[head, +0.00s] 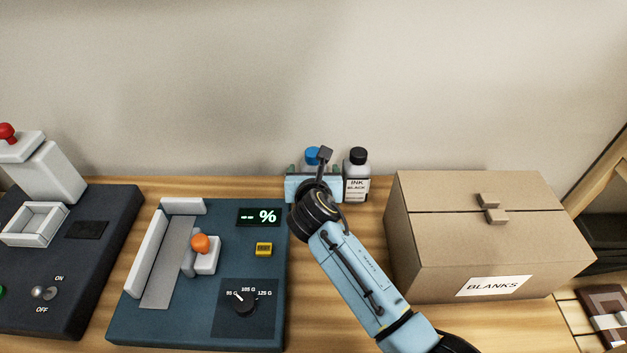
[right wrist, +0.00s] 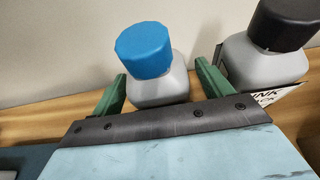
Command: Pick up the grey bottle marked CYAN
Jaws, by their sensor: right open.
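A grey bottle with a blue cap (right wrist: 146,52) stands upright at the back of the table against the wall. In the right wrist view its grey body (right wrist: 160,88) is between the two green fingers of my right gripper (right wrist: 160,86), which is open. Its label is hidden, so I cannot read a CYAN mark. In the head view the blue cap (head: 312,156) shows behind my right gripper (head: 314,172), and the gripper hides the bottle's body. I cannot tell whether the fingers touch the bottle. My left gripper is not in view.
A grey bottle with a black cap, labelled INK BLACK (head: 357,172), stands close on the right, near the right finger. A cardboard box marked BLANKS (head: 440,250) is further right. A blue machine with a % display (head: 140,318) is left; a dark machine (head: 110,205) is beyond it.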

